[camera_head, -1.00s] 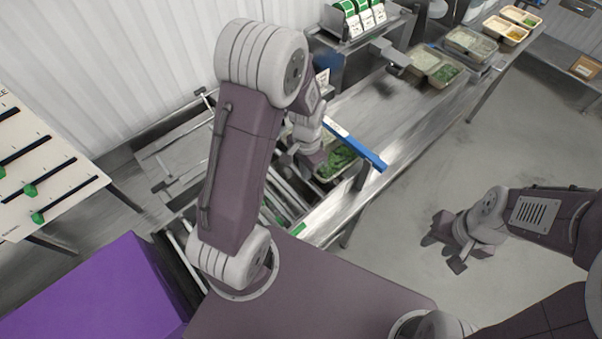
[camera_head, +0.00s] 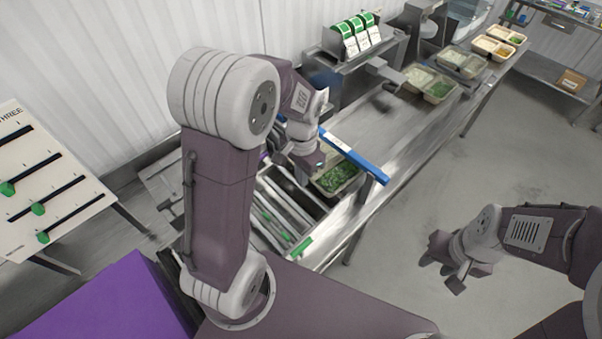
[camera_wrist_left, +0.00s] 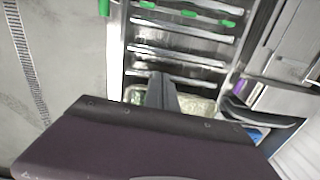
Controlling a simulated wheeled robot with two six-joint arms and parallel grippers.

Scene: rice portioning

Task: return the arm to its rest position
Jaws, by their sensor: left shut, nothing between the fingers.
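My left arm (camera_head: 220,190) is bent at the elbow and reaches over the metal conveyor line. My left gripper (camera_head: 308,165) is partly hidden behind its own wrist, beside a tray of green food (camera_head: 338,178).
A blue bar (camera_head: 355,157) crosses the line close to the left gripper. A metal rack with green-tipped rods (camera_head: 275,215) lies below it. More food trays (camera_head: 430,82) stand farther along the conveyor (camera_head: 395,125). A purple block (camera_head: 110,300) is at lower left.

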